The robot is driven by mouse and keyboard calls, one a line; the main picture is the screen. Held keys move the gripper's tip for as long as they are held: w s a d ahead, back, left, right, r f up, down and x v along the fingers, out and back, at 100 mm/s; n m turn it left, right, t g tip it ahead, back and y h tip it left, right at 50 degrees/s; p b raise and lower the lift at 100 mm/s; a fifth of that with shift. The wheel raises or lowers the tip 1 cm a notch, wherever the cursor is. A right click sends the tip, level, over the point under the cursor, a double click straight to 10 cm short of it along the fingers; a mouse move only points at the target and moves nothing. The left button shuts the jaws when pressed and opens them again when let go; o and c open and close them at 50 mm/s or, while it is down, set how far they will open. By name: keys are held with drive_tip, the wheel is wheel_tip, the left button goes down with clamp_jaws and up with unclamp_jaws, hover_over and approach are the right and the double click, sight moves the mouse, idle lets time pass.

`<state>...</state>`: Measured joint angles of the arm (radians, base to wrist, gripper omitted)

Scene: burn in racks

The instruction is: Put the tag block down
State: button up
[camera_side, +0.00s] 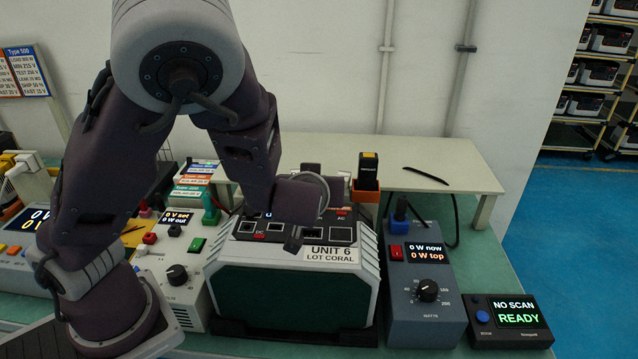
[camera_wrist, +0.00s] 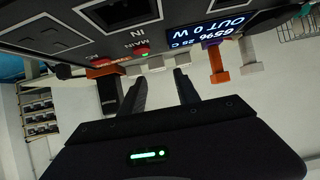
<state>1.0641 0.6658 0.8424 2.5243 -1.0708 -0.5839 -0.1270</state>
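I cannot pick out the tag block for sure in either view. My gripper (camera_wrist: 160,82) shows in the wrist view with its two dark fingers apart and only pale background visible between them. The fingers point toward the edge of the unit's panel (camera_wrist: 95,35). In the side view my wrist is over the top panel of Unit 6 (camera_side: 331,253), a grey and black case labelled LOT CORAL. The fingers are not clear there, and part of the panel is hidden behind my arm.
A grey power meter (camera_side: 426,305) stands right of the unit, with a scanner base (camera_side: 510,320) reading READY beyond it. A black handheld device (camera_side: 368,168) stands in an orange holder behind. A white supply (camera_side: 165,262) is at left. The raised shelf (camera_side: 425,178) has free room.

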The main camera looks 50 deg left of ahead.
drive_tip(key=x, duration=0.6)
drive_tip(key=shift+w, duration=0.2)
clamp_jaws()
drive_tip(key=shift+r, duration=0.1)
drive_tip(key=w+d+r+m+t+h, duration=0.2)
drive_tip(key=w+r+m+h, duration=0.15)
drive_tip(key=r, duration=0.65)
drive_tip(key=s+d+f+m+t+h, duration=0.1)
drive_tip(key=s+d+m+h, duration=0.1)
drive_tip(key=s+m+h, duration=0.5)
drive_tip(key=shift+s+d+f+m+h, duration=0.15)
drive_tip(key=shift+d+f+m+h, duration=0.2)
drive_tip(key=shift+m+h, duration=0.55)
drive_tip(key=shift+r, duration=0.1)
